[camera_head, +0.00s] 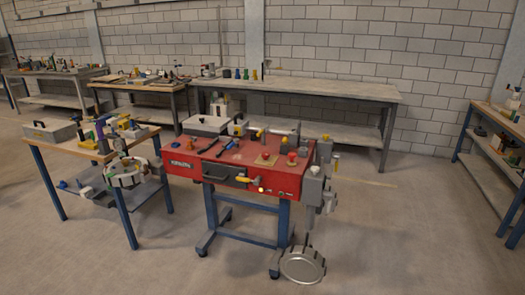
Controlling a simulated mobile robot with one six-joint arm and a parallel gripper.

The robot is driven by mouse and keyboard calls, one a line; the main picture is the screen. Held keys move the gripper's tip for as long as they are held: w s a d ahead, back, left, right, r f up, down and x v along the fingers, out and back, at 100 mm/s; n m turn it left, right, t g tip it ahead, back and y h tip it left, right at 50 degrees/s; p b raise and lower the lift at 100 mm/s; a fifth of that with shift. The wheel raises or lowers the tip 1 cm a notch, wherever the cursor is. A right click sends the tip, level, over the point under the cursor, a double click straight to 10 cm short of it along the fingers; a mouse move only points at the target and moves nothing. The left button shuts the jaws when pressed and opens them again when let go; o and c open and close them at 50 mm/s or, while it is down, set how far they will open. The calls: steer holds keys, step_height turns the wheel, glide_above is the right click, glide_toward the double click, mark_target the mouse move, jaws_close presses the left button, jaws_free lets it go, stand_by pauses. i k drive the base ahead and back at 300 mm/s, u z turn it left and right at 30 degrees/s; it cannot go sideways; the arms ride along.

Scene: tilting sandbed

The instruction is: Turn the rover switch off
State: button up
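I cannot make out a rover or a labelled rover switch for certain at this size. A red-topped bench (190,168) stands in the middle of the view. A small red knob (292,157) and a pale square plate with a small part on it (266,159) sit on its top at the right. A yellow lever-like part (246,180) and a small bright yellow dot (262,189) show at its front face. Whether any of these is the switch, or is on or off, I cannot tell. I see no gripper that I can identify.
A wooden-topped table (75,146) with a grey case (50,131) stands at the left. Grey upright parts (313,188) are at the red bench's right side, above a round grey disc (302,266). A long bench (340,91) lines the back wall. The right floor is clear.

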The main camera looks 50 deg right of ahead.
mark_target(265, 155)
steer(key=u, duration=0.05)
steer(key=i, duration=1)
steer(key=z, duration=0.05)
